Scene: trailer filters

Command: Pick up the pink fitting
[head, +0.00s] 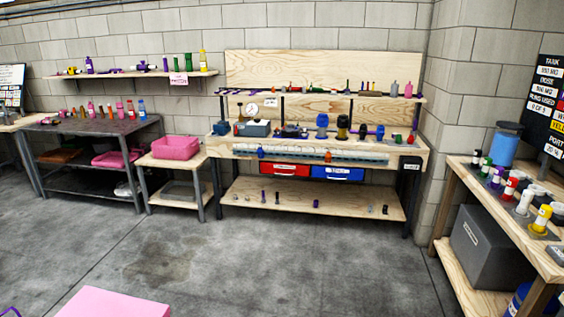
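No gripper of mine can be made out in the head view. Several small fittings stand in a row on the dark metal table at the left, and some look pink, such as a pink fitting (91,109).
A pink bin (176,147) stands on a low wooden table. A flat pink surface (115,304) fills the bottom left foreground. A wooden table (473,189) with colored canisters stands at the right. The grey floor (280,260) before the workbench is open.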

